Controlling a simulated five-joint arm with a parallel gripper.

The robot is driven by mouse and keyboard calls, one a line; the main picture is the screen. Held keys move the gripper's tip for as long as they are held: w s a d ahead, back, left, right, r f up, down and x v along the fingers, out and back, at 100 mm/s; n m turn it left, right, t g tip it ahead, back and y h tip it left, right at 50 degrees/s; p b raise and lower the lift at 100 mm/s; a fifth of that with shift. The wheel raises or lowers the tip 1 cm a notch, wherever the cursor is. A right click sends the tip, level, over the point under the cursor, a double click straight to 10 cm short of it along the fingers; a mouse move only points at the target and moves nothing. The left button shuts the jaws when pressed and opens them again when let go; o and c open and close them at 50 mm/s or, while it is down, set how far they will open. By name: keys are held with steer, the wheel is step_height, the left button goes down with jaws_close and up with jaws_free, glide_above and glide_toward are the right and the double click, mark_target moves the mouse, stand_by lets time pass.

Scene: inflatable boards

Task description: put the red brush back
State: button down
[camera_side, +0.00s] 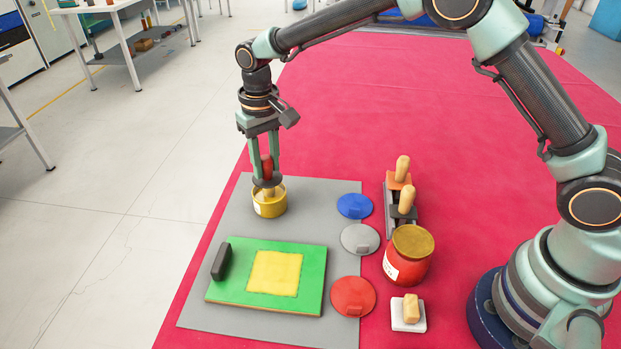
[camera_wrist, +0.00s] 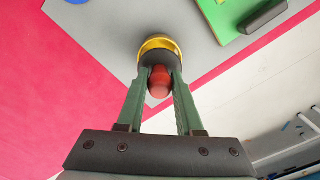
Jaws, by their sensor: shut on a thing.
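The red brush (camera_side: 267,166) is upright between the fingers of my gripper (camera_side: 266,174), which is shut on its red handle. A dark round collar sits below the handle, at the mouth of a small yellow pot (camera_side: 269,204) on the grey mat. The brush's lower end is at or inside the pot's mouth; how deep I cannot tell. In the wrist view the red brush (camera_wrist: 160,82) shows between the fingertips of my gripper (camera_wrist: 160,78), with the yellow pot (camera_wrist: 159,42) right beyond it, mostly hidden by the collar.
A green board (camera_side: 228,287) with a yellow patch and a black block lies in front. Blue (camera_side: 354,206), grey (camera_side: 360,239) and red (camera_side: 352,296) discs lie to the right. Beyond are a red pot (camera_side: 407,262), a rack with wooden-handled tools (camera_side: 404,185) and a white block (camera_side: 408,323).

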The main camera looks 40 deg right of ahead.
steer(key=shift+f, duration=0.15)
steer(key=c, duration=0.6)
jaws_free()
steer(key=shift+o, duration=0.2)
step_height(320, 180, up, 12)
steer(key=s+d+r+t, duration=0.1)
steer(key=s+d+r, duration=0.3)
steer(key=d+r, duration=0.15)
steer(key=s+d+f+t, duration=0.2)
steer(key=s+d+t, duration=0.2)
steer(key=s+d, duration=0.8)
steer(key=s, duration=0.4)
steer(key=shift+t, duration=0.3)
